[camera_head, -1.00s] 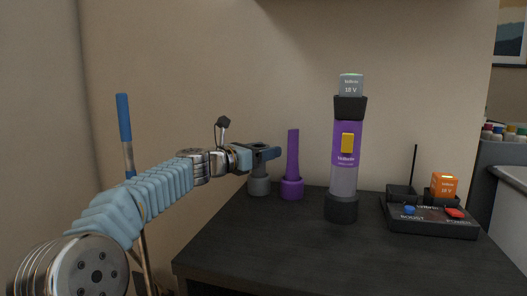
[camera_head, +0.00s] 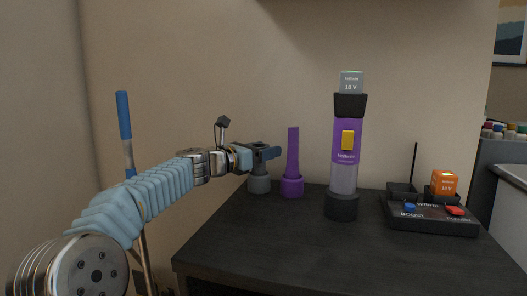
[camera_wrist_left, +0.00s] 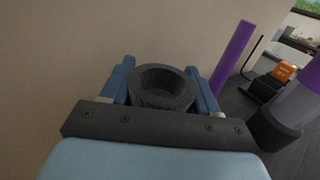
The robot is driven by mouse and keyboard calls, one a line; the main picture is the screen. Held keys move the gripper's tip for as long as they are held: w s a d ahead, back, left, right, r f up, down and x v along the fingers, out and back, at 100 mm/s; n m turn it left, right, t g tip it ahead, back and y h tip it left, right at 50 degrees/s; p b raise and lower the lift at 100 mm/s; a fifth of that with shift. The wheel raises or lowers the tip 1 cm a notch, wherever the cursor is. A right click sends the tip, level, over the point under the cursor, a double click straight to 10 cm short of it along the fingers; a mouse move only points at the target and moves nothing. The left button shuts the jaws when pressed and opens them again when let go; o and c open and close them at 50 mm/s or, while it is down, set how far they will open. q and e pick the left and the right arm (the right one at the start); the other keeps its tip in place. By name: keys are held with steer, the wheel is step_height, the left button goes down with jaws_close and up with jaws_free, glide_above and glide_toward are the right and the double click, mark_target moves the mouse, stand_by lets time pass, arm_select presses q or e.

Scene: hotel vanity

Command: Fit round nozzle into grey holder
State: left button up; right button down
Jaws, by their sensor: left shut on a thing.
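My left gripper (camera_head: 268,153) is shut on the round nozzle, a dark ribbed piece with a wide round opening facing up in the left wrist view (camera_wrist_left: 160,84). In the head view the nozzle (camera_head: 259,166) is partly hidden by the fingers. The grey holder (camera_head: 259,185) is a short round cup at the back left of the dark table, directly below the nozzle. The nozzle's lower end meets the holder's top in the picture; I cannot tell how far it is inside. My right gripper is not in view.
A purple flat nozzle (camera_head: 292,150) stands in a purple holder (camera_head: 292,187) just right of the gripper. A tall purple vacuum (camera_head: 346,140) and a black console (camera_head: 432,218) with an orange battery (camera_head: 444,183) stand farther right. The table's front (camera_head: 290,255) is clear.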

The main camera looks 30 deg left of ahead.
arm_select(q)
steer(key=o, duration=1.2)
steer(key=shift+f, duration=0.15)
steer(key=shift+c, duration=0.2)
steer(key=shift+s+a, duration=0.15)
steer(key=shift+s, duration=0.25)
steer(key=b+v, duration=0.2)
steer(key=v, duration=1.1)
